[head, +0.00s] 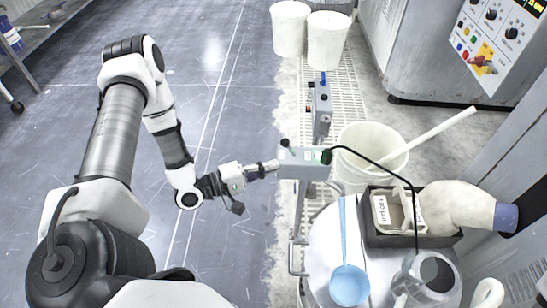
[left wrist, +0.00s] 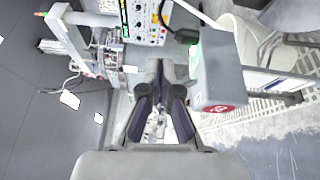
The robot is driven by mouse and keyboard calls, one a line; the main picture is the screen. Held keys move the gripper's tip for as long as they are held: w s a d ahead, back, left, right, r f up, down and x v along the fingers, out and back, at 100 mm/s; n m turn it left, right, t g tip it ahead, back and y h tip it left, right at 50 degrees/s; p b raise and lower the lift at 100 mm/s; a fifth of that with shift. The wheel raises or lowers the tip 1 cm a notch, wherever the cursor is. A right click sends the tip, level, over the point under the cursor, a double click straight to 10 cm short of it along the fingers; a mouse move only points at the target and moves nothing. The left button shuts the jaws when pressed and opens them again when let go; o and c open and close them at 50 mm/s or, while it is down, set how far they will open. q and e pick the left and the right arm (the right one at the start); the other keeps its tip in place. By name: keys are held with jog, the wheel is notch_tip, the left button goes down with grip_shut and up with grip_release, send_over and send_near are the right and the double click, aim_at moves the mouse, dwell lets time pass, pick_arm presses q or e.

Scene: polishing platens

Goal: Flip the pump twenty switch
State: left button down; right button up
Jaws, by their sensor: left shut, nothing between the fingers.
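A grey switch box (head: 303,170) stands on a post left of the white bucket, with green parts and a dark knob on its top and a black cable at its right end. I cannot read which switch is pump twenty. My left gripper (head: 271,166) is shut and empty, its tips at the left end of this box; I cannot tell if they touch it. In the left wrist view the shut fingers (left wrist: 160,88) lie just left of the grey box (left wrist: 212,75), which has a red round mark (left wrist: 218,108) on its end. My right gripper is out of view.
A second grey box (head: 322,97) with a blue top part stands behind. A white bucket (head: 350,170) with a white rod is to the right. A light-blue ladle (head: 349,284), a dark tray (head: 380,240) and a pale glove (head: 462,205) are at front right.

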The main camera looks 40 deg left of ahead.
pick_arm(q)
jog(key=s+a+f+n+t+y+b, duration=0.1)
jog(key=s+a+f+n+t+b, duration=0.1)
jog(key=s+a+f+t+b, duration=0.2)
jog(key=a+f+b, duration=0.3)
jog(key=a+b, duration=0.1)
jog(key=a, duration=0.2)
jog(key=shift+f+n+y, duration=0.15)
jog(key=shift+n+y, duration=0.15)
jog(key=shift+n, duration=0.1)
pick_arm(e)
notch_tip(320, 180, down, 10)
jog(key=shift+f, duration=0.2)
pick_arm(q)
jog(key=b, duration=0.4)
send_near(288, 147)
jog(key=w+r, duration=0.2)
jog(key=w, duration=0.3)
jog(key=shift+w+d, duration=0.45)
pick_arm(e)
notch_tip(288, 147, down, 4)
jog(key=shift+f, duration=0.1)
pick_arm(q)
jog(key=shift+r, duration=0.1)
